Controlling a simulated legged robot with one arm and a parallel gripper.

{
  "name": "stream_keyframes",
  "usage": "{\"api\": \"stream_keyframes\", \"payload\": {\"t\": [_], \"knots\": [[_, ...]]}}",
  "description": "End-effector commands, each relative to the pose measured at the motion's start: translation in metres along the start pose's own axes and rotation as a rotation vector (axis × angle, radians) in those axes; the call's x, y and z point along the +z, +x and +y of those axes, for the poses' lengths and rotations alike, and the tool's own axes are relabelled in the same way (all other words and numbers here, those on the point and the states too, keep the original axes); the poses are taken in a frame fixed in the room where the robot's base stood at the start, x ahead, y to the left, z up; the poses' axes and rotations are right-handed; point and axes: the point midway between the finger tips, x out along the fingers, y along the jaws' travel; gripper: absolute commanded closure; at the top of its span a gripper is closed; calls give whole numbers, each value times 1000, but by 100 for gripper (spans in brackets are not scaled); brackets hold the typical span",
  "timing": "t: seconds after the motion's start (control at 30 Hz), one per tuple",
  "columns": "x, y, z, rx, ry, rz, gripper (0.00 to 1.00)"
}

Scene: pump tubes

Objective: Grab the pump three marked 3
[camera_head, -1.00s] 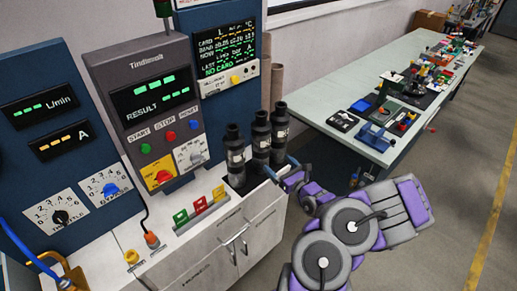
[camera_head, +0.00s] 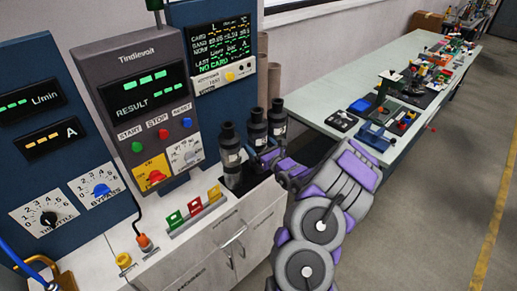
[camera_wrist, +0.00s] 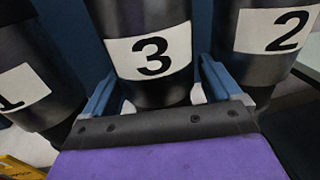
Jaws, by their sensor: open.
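Pump 3 (camera_wrist: 150,22), a dark cylinder with a white label marked 3, fills the middle of the wrist view. In the head view it appears to be the middle pump (camera_head: 256,128). My gripper (camera_head: 266,158) is open at the pumps, its blue fingers on either side of pump 3's lower part in the wrist view. Whether the fingers touch it I cannot tell. Pump 1 (camera_wrist: 45,65) stands to the left and pump 2 (camera_wrist: 262,50) to the right, close by.
The pumps stand on the right end of a white cabinet (camera_head: 205,262). A test panel (camera_head: 140,110) with displays and knobs rises to the left. Small red, yellow and green pieces (camera_head: 195,206) sit on the cabinet. A long cluttered table (camera_head: 400,75) stretches behind.

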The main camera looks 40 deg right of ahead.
Motion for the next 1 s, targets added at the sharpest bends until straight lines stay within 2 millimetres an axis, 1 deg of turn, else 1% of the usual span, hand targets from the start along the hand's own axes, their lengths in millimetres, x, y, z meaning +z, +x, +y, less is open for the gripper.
{"api": "stream_keyframes", "payload": {"t": [0.1, 0.3, 1.0], "knots": [[0, 7, -1, -5, 0, 0, 6], [0, 7, -2, -7, 3, 0, 6], [0, 6, -4, -10, 2, 1, 74]]}}
